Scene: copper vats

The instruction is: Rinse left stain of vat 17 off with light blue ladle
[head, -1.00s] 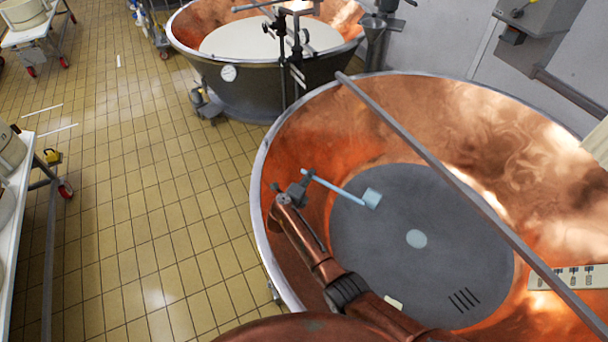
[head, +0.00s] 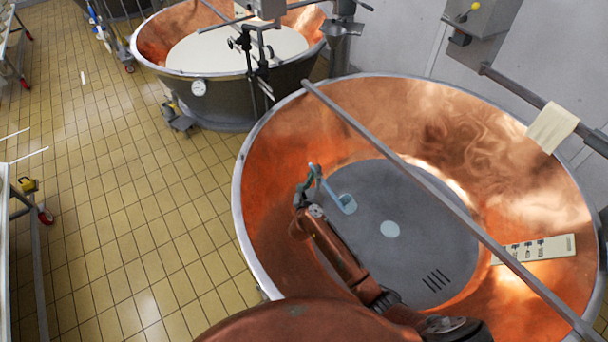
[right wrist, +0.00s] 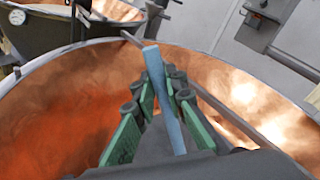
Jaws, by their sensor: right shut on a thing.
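The near copper vat (head: 268,165) fills the right of the head view; no number is readable on it. My right gripper (head: 309,186) is inside its rim on the left side, shut on the handle of the light blue ladle (head: 346,204). The ladle hangs tilted, its cup down and to the right, over the grey vat floor (head: 375,190). In the right wrist view the green-padded fingers of my right gripper (right wrist: 160,105) close around the blue handle (right wrist: 153,62); the cup is hidden there. I cannot pick out a distinct left stain on the copper wall. My left gripper is out of view.
A grey bar (head: 420,180) crosses over the vat from rim to rim. A pale marked plate (head: 535,249) lies at the right wall. A cloth (head: 552,127) hangs over a pipe. A second vat (head: 235,100) stands behind.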

